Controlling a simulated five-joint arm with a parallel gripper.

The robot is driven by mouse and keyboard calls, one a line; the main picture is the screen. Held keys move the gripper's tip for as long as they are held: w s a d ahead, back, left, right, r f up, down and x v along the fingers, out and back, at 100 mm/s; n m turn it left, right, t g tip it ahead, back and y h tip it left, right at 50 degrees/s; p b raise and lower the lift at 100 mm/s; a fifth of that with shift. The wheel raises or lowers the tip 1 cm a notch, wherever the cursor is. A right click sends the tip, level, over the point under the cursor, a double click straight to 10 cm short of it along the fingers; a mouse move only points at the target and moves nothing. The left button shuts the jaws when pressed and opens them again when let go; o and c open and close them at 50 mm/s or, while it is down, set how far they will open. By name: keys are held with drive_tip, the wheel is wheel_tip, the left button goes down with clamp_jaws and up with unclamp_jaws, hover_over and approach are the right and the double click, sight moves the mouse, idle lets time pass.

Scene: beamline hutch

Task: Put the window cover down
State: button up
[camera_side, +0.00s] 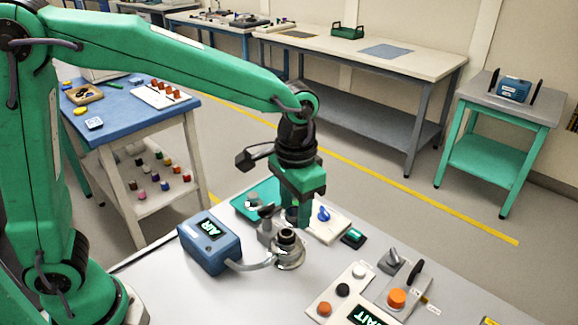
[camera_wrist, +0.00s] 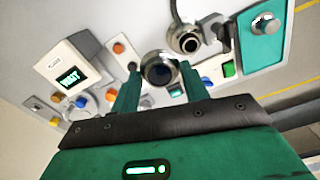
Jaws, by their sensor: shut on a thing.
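The window cover seems to be the round silver piece with a dark centre (camera_wrist: 160,70) between my fingertips in the wrist view. My gripper (camera_wrist: 160,88) is shut on it. In the side view my gripper (camera_side: 296,218) points down over the bench, just behind a silver round fitting with a dark ring top (camera_side: 288,252). The cover is mostly hidden there, and I cannot tell its height above the bench. The fitting also shows in the wrist view (camera_wrist: 186,42), apart from the cover. A teal tray (camera_side: 240,210) with a metal piece in it lies behind left; it also shows in the wrist view (camera_wrist: 263,53).
A blue AIR box (camera_side: 210,246) has a hose to the fitting. A white board with a blue knob (camera_side: 324,214) lies right of my gripper. Bare grey bench lies front left.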

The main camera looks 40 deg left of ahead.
drive_tip(key=w+a+f, duration=0.4)
drive_tip(key=w+a, duration=0.7)
hover_over(276, 189)
wheel_tip(276, 189, down, 7)
drive_tip(key=shift+d+f, duration=0.1)
drive_tip(key=shift+f, duration=1.95)
drive_tip(key=shift+f, duration=0.15)
drive_tip(key=o, duration=1)
